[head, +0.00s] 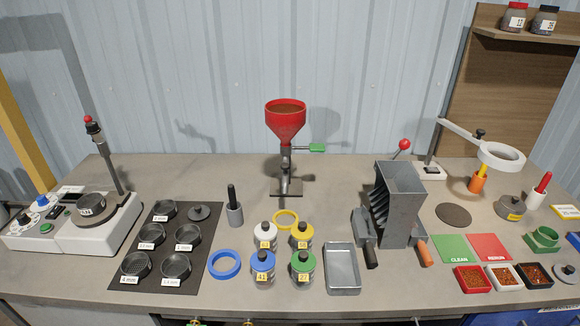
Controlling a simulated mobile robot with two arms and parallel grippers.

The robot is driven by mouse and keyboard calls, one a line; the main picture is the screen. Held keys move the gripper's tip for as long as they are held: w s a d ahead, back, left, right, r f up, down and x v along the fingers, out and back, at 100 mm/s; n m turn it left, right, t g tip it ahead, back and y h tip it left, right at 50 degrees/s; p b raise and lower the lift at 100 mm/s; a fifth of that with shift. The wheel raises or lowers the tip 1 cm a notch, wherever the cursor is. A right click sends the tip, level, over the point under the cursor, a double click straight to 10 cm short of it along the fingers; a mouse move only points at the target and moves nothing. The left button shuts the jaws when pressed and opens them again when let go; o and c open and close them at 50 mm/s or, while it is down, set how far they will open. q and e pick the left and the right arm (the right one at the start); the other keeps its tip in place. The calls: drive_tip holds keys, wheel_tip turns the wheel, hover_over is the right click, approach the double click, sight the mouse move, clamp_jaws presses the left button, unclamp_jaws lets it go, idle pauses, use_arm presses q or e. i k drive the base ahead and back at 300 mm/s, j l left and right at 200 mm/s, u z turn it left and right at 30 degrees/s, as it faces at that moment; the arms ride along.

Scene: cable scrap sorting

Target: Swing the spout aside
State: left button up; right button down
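A red funnel hopper (286,122) with brown contents stands at the back middle of the bench. It sits on a grey metal stand (286,187) with a square base. A lever with a green handle (317,148) sticks out to the right below the funnel. A narrow grey metal part (286,158) hangs under the funnel; it may be the spout, but it is too small to tell which way it points. Neither of my grippers is in view.
Left are a sieve shaker (62,236) and several sieves on a dark mat (120,272). In front of the hopper are a yellow ring (286,219), several lidded jars and a metal tray (343,275). A grey riffle splitter (399,205) stands right. The bench immediately beside the hopper is clear.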

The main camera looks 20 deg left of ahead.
sight(285, 166)
drive_tip(key=j, duration=0.65)
drive_tip(key=i+j, duration=0.1)
drive_tip(key=j, duration=0.6)
drive_tip(key=i+z, duration=0.05)
